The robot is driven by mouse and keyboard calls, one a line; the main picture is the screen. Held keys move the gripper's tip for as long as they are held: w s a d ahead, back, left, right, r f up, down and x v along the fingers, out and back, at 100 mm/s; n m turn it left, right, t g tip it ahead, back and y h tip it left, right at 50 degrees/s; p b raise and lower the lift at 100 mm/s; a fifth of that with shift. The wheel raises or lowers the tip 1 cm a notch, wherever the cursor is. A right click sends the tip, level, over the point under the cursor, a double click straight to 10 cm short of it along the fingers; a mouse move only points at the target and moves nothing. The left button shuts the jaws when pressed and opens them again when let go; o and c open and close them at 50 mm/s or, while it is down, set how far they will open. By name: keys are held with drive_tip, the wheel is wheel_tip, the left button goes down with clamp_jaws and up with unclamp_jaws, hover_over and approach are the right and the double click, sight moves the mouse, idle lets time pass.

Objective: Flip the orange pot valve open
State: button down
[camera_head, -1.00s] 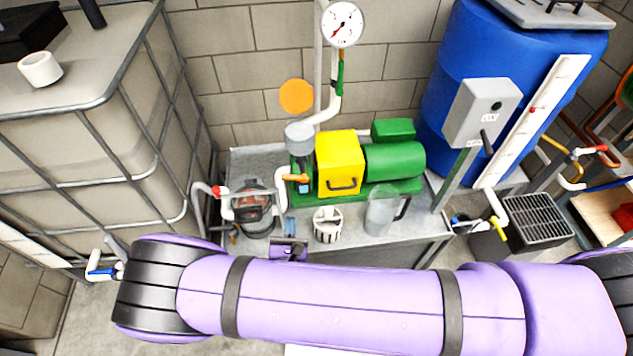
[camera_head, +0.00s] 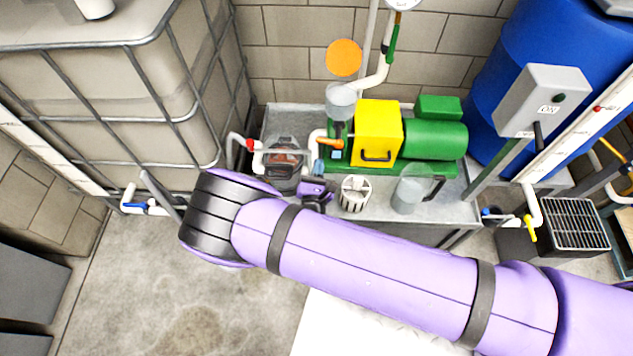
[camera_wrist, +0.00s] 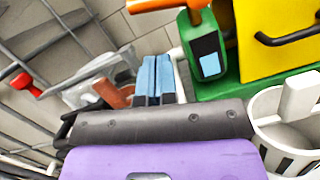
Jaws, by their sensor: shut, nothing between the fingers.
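A white basket (camera_head: 355,193) and a clear jug (camera_head: 408,190) stand on the bench right of my gripper. The yellow box (camera_head: 377,132) and green motor (camera_head: 435,140) are behind them. A red-handled valve (camera_head: 250,143) is at left, near the caged tank (camera_head: 130,80).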

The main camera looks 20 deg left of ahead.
sight(330, 142)
drive_tip(key=shift+w+d+r, duration=0.1)
drive_tip(key=shift+w+r, duration=0.55)
drive_tip(key=shift+r, duration=0.2)
drive_tip(key=shift+w+d+r, duration=0.1)
drive_tip(key=shift+w+r, duration=0.5)
drive_tip(key=shift+r, duration=0.2)
drive_tip(key=shift+a, duration=0.1)
drive_tip(key=shift+r+m+h, duration=0.15)
drive_tip(key=shift+m+h, duration=0.15)
drive_tip(key=shift+m, duration=0.8)
